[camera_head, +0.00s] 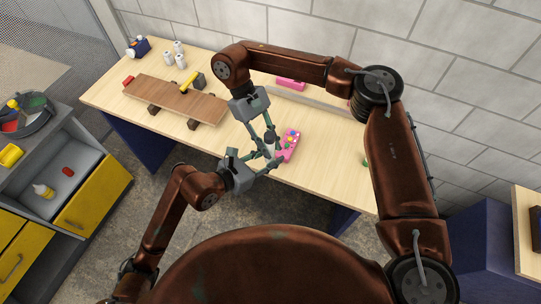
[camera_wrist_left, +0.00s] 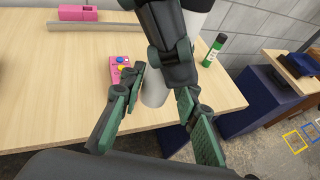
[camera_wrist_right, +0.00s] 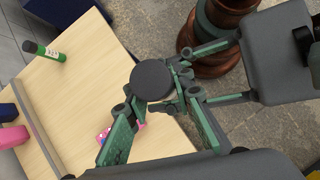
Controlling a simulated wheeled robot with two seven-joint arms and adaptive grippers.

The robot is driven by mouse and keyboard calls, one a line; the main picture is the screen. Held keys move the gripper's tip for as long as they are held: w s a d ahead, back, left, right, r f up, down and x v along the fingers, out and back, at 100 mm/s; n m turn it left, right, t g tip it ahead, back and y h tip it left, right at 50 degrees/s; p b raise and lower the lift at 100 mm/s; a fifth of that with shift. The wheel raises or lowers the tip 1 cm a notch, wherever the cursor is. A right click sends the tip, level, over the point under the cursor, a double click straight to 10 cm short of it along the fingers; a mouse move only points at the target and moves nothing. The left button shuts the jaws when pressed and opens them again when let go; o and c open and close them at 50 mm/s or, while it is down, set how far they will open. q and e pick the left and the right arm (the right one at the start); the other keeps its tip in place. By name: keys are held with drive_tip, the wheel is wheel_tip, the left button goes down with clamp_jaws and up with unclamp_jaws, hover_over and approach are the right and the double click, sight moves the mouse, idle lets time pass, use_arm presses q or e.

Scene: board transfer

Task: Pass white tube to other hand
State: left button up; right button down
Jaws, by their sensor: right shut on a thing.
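The white tube (camera_head: 269,151), with a dark cap, stands roughly upright above the front of the table. My right gripper (camera_head: 266,131) reaches down from above and is shut on the tube's upper part. In the right wrist view its dark round cap (camera_wrist_right: 152,80) hides most of the tube. My left gripper (camera_head: 267,160) comes in from the lower left, low on the tube. In the left wrist view the tube (camera_wrist_left: 155,88) lies between the left gripper's spread fingers (camera_wrist_left: 163,100). Contact between those fingers and the tube is not clear.
A pink board with coloured buttons (camera_head: 291,143) lies just right of the tube on the wooden table (camera_head: 325,165). A hammer (camera_head: 190,82) lies on a raised plank (camera_head: 170,98) at left. A green marker-like cylinder (camera_wrist_left: 214,50) stands near the table's right end.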

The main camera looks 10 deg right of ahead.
use_arm(q)
drive_tip(key=shift+s, duration=0.1)
clamp_jaws()
use_arm(e)
drive_tip(key=c, duration=1.6)
unclamp_jaws()
